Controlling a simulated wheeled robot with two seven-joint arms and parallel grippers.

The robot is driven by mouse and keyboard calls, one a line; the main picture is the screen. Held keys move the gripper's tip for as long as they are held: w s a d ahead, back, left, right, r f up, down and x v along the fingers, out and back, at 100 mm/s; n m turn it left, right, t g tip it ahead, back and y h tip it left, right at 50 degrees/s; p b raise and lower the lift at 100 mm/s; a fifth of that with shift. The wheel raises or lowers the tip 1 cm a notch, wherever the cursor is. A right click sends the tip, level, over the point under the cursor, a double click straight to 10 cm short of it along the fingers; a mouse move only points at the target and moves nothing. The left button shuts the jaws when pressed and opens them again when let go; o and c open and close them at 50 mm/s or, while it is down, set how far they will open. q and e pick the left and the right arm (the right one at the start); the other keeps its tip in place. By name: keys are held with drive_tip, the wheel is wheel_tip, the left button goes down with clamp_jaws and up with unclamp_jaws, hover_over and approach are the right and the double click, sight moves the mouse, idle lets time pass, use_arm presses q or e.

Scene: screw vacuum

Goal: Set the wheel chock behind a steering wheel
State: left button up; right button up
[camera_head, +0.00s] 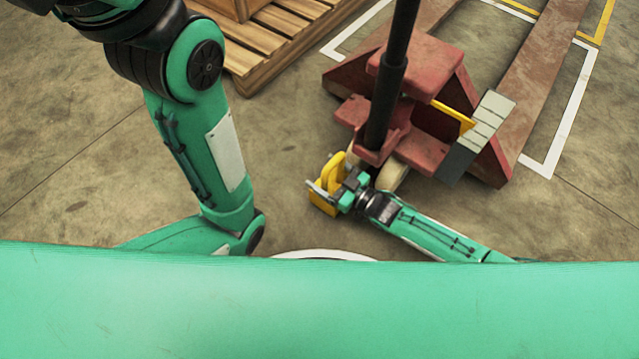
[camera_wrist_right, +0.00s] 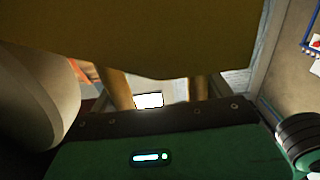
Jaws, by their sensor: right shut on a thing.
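The yellow wheel chock (camera_head: 328,183) is held in my right gripper (camera_head: 336,190), low over or on the floor at the near end of the red pallet jack (camera_head: 425,68); I cannot tell if it touches the floor. In the right wrist view the chock (camera_wrist_right: 150,38) fills the top, dark and close. A cream steering wheel (camera_head: 392,176) shows under the jack, right of the chock. A rounded pale wheel (camera_wrist_right: 35,95) stands at the left of the right wrist view, beside the chock. Any contact between chock and wheel is hidden. My left gripper is out of view.
The jack's black handle (camera_head: 388,85) rises right above my right gripper. A grey block-like part (camera_head: 478,137) sits on the jack's right side. A wooden pallet (camera_head: 275,40) lies at the top. The concrete floor (camera_head: 285,150) left of the chock is clear.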

drive_tip(key=shift+a+f+b, duration=0.15)
drive_tip(key=shift+f+b, duration=0.2)
drive_tip(key=shift+f, duration=0.1)
drive_tip(key=shift+f, duration=0.1)
drive_tip(key=o, duration=1.8)
drive_tip(key=shift+s+f, duration=0.1)
drive_tip(key=shift+f, duration=0.05)
